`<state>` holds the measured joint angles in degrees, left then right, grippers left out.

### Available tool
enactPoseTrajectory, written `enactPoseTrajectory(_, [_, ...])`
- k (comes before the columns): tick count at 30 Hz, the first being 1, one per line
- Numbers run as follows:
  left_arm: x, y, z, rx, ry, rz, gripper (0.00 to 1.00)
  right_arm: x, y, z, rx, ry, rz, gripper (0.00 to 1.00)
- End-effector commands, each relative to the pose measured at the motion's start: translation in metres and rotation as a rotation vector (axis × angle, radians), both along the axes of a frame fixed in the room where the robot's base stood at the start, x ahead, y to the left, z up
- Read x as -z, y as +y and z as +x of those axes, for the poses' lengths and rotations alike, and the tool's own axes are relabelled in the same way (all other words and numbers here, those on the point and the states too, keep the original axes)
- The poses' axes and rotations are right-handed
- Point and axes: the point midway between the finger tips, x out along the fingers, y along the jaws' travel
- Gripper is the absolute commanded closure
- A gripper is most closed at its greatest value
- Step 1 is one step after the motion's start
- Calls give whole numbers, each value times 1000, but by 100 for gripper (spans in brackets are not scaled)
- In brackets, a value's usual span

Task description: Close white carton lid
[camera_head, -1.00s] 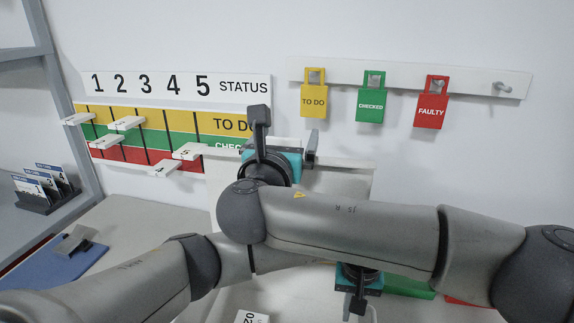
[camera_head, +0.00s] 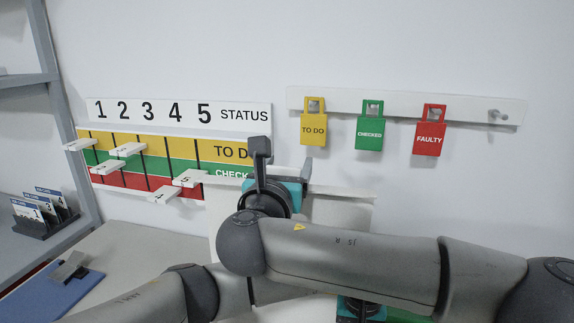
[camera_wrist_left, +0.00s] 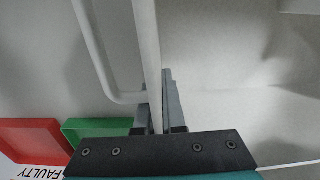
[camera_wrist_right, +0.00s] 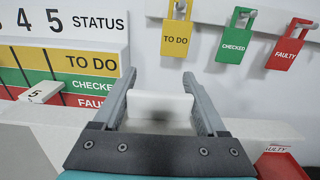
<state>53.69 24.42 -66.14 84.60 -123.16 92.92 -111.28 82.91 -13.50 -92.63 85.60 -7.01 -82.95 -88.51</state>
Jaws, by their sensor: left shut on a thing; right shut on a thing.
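The white carton is mostly hidden behind my arms in the head view. An upright pale panel of it (camera_head: 342,212) shows behind my right gripper (camera_head: 283,162). In the right wrist view, a white flap or lid edge (camera_wrist_right: 160,106) lies between the fingers of my right gripper (camera_wrist_right: 159,82), which is shut on it. In the left wrist view, my left gripper (camera_wrist_left: 158,102) is shut on a thin pale wall or edge (camera_wrist_left: 148,45), probably the carton's. In the head view, the left gripper is mostly hidden under my right forearm. How far the lid is open cannot be told.
A status board (camera_head: 178,115) with small white sliders hangs on the wall. Yellow (camera_head: 313,128), green (camera_head: 369,134) and red (camera_head: 429,138) tags hang on a rail. A blue clipboard (camera_head: 45,298) and a card holder (camera_head: 42,222) are at the left.

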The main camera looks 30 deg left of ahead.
Motion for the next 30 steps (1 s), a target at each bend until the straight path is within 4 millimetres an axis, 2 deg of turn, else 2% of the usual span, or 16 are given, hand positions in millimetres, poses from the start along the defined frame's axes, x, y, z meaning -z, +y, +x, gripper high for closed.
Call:
enactPoseTrajectory(1, [0, 0, 0, -1, -1, 0, 100, 0, -1, 0, 1, 1, 0, 87])
enactPoseTrajectory(5, [-1, 0, 0, -1, -1, 0, 100, 0, 0, 0, 2, 1, 0, 100])
enactPoseTrajectory(14, [-1, 0, 0, -1, -1, 0, 100, 1, -1, -1, 2, -3, 0, 100])
enactPoseTrajectory(24, [-1, 0, 0, -1, -1, 0, 100, -2, -9, -30, 1, -122, 32, 100])
enactPoseTrajectory(30, [-1, 0, 0, -1, -1, 0, 100, -2, -10, -32, 2, -131, 36, 100])
